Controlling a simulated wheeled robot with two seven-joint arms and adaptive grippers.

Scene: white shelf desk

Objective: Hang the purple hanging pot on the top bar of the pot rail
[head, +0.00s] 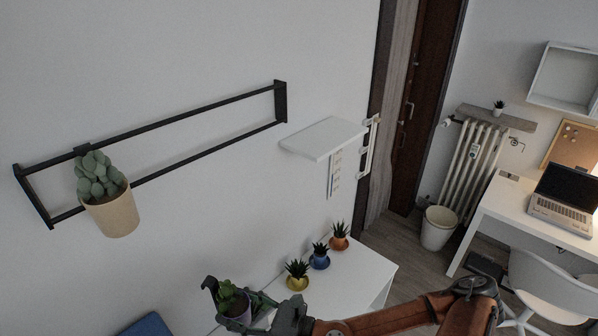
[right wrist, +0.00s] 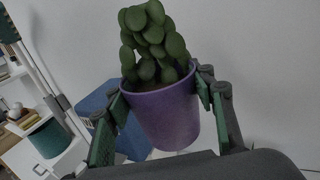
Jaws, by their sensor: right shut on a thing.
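The purple hanging pot (right wrist: 165,118) holds a green, round-leaved plant and looks nearly upright in the right wrist view. In the head view the pot (head: 236,309) is low, near the white desk. My right gripper (right wrist: 163,100) is shut on the pot, a finger on each side; in the head view the gripper (head: 238,300) partly covers it. The pot's hook cannot be clearly made out. The black pot rail (head: 205,107) is on the wall, up and left of the gripper, with a top and a lower bar. My left gripper is not in view.
A beige pot (head: 112,213) with a succulent hangs at the rail's left end; the top bar right of it is free. A white wall shelf (head: 325,136) juts out right of the rail. Yellow (head: 297,283), blue (head: 319,262) and orange (head: 339,243) pots stand on the white desk (head: 362,268).

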